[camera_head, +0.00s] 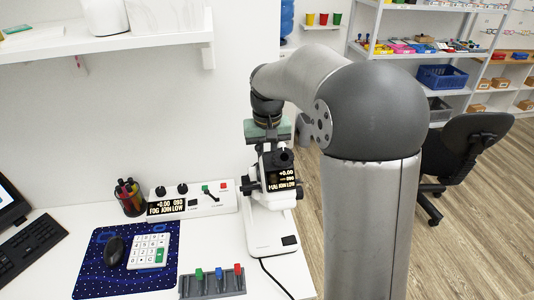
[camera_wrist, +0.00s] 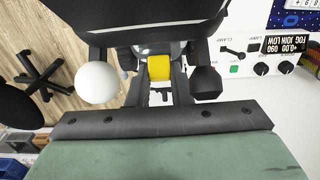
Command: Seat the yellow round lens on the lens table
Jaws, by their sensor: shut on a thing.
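My gripper (camera_wrist: 159,85) points away from the wrist camera, its two dark fingers close on either side of a small yellow piece, which I take to be the yellow lens (camera_wrist: 158,68). Its round outline does not show from this angle. In the head view my gripper's green body (camera_head: 256,129) is over the upper part of the white lens instrument (camera_head: 264,222); the fingers and the lens are hidden there. I cannot make out the lens table, or whether the lens touches it. The instrument's small screen (camera_head: 282,180) is lit.
A white control box (camera_head: 209,201) with knobs and levers stands left of the instrument. Further left are a pen cup (camera_head: 130,198), a calculator (camera_head: 149,250) and a blue mat (camera_head: 97,282). A grey rack (camera_head: 210,286) with coloured pieces is in front. A wall shelf (camera_head: 150,40) hangs above.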

